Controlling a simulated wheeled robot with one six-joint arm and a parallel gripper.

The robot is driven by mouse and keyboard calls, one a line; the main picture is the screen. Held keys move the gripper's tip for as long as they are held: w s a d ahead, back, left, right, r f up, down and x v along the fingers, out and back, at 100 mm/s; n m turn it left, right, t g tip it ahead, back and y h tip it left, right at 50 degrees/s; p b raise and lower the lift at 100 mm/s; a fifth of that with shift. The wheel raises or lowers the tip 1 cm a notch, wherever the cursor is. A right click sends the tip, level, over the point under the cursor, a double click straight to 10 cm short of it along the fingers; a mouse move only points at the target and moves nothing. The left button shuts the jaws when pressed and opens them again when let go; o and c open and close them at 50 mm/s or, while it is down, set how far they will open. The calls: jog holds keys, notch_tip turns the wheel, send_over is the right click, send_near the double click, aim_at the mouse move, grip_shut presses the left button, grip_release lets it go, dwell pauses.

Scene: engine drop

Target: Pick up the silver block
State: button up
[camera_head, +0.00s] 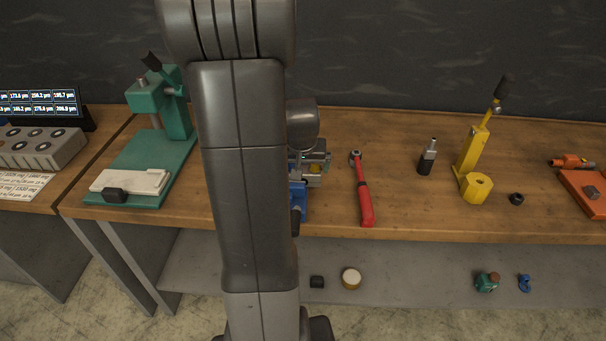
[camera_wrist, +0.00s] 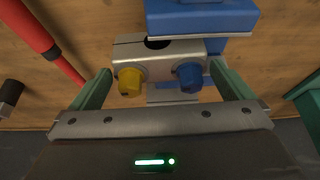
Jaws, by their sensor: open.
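The silver block (camera_wrist: 158,53) has a yellow knob and a blue knob on the side facing my gripper, and a dark round hole on top. It sits against a blue vise-like fixture (camera_wrist: 200,17). In the head view the silver block (camera_head: 313,176) and the blue fixture (camera_head: 299,203) show partly beside my arm, which hides the rest. My gripper (camera_wrist: 161,70) is open, with its green fingers to either side of the block's near part. I cannot tell whether either finger touches it.
A red-handled ratchet (camera_head: 364,198) lies close to the right of the block. A green press (camera_head: 165,135) stands at the left. A black-and-silver tool (camera_head: 428,157) and a yellow lever press (camera_head: 474,170) stand farther right. The wooden bench (camera_head: 395,215) is clear between them.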

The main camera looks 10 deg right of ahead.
jog(key=shift+x, duration=1.45)
jog(key=shift+c, duration=0.4)
